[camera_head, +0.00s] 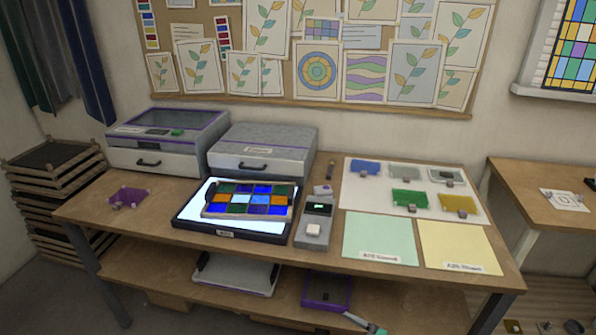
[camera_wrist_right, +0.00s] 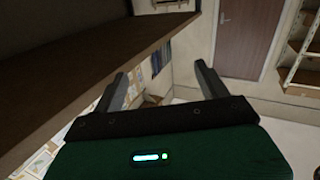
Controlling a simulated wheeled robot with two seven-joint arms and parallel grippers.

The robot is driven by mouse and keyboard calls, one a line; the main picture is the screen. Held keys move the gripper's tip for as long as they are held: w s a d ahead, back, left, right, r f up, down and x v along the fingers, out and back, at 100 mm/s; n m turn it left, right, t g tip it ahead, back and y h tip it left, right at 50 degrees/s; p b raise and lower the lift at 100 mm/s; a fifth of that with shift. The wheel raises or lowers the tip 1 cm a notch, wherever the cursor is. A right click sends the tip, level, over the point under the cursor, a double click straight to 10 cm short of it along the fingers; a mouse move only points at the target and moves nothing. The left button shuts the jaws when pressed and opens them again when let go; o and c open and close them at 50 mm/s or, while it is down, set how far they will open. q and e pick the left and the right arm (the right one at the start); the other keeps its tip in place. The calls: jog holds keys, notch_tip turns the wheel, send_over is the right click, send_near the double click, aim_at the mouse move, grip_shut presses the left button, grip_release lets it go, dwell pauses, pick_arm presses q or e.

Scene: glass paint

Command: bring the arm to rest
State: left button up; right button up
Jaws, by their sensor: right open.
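My right gripper (camera_wrist_right: 158,84) shows in the right wrist view with its two dark fingers spread wide apart and nothing between them. It is in open air below a brown wooden board edge (camera_wrist_right: 90,75), with a door beyond. In the head view neither gripper can be made out for certain; a small dark tip (camera_head: 591,183) shows at the far right edge. The wooden workbench (camera_head: 150,222) holds a lit light table (camera_head: 190,222) with a colored glass panel (camera_head: 248,201) on it.
Two grey machines (camera_head: 165,140) (camera_head: 262,150) stand at the back left. Several colored glass pieces lie on a white sheet (camera_head: 375,198). Green (camera_head: 380,235) and yellow (camera_head: 455,245) mats lie in front. A side table (camera_head: 530,205) stands right. A brown door (camera_wrist_right: 252,38) shows in the wrist view.

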jog(key=s+d+f+m+h, duration=0.3)
jog(key=s+d+f+h, duration=0.15)
jog(key=f, duration=0.45)
jog(key=s+d+f+m+h, duration=0.25)
jog(key=s+f, duration=0.35)
jog(key=f, duration=0.3)
jog(key=s+d+f+m+h, duration=0.2)
jog(key=s+d+f+h, duration=0.3)
jog(key=f, duration=0.4)
jog(key=s+f+g, duration=0.3)
jog(key=s+f, duration=0.1)
jog(key=s, duration=0.7)
jog(key=s+d+f+m+g+h, duration=0.1)
jog(key=s+f+g, duration=0.2)
jog(key=s, duration=0.8)
jog(key=s+f+g+h, duration=0.1)
jog(key=s+f+g, duration=0.2)
jog(key=s+f, duration=0.3)
jog(key=s, duration=0.5)
jog(key=shift+s+d+f+g, duration=0.15)
jog(key=shift+s+d+g, duration=0.1)
jog(key=shift+s+g, duration=0.15)
jog(key=shift+m, duration=0.25)
